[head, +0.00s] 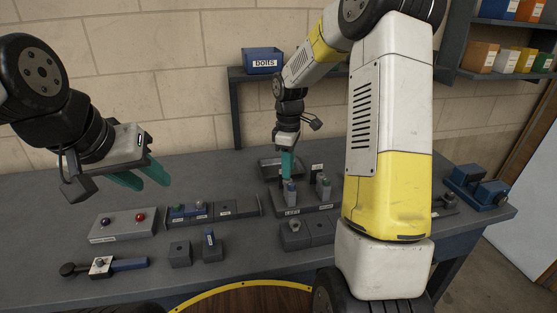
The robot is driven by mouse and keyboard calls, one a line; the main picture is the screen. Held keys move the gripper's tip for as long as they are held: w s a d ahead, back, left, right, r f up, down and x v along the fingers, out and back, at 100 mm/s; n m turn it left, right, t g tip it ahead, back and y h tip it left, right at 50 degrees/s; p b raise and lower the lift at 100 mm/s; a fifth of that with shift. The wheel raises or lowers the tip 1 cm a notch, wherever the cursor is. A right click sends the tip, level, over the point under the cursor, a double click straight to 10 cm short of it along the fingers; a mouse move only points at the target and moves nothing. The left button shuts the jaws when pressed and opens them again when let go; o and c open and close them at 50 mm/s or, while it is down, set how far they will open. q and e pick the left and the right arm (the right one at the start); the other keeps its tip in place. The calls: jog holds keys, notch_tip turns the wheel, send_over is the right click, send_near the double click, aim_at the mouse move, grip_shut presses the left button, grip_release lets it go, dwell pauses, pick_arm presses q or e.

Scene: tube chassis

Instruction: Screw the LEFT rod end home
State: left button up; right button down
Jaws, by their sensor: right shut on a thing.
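A dark fixture (311,208) stands on the bench, with a front label reading LEFT and a second label to its right. On it, the LEFT rod end (290,192) stands upright in the left place, grey-blue and partly hidden by my fingers. My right gripper (288,174) points straight down over it, its teal fingers shut on its top. Another upright piece (323,188) with a greenish body stands in the right place. My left gripper (146,178) hangs above the bench at the left, teal fingers apart and empty.
A grey box with a red button (140,217) and a dark block rack (225,210) lie left of the fixture. Small blocks (180,254) and a blue-handled tool (128,264) lie in front. A blue vise (478,188) stands far right. My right arm hides much of the right bench.

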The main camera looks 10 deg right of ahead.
jog(key=n, duration=0.5)
jog(key=shift+f, duration=0.1)
jog(key=n, duration=0.5)
jog(key=c, duration=1.4)
grip_release()
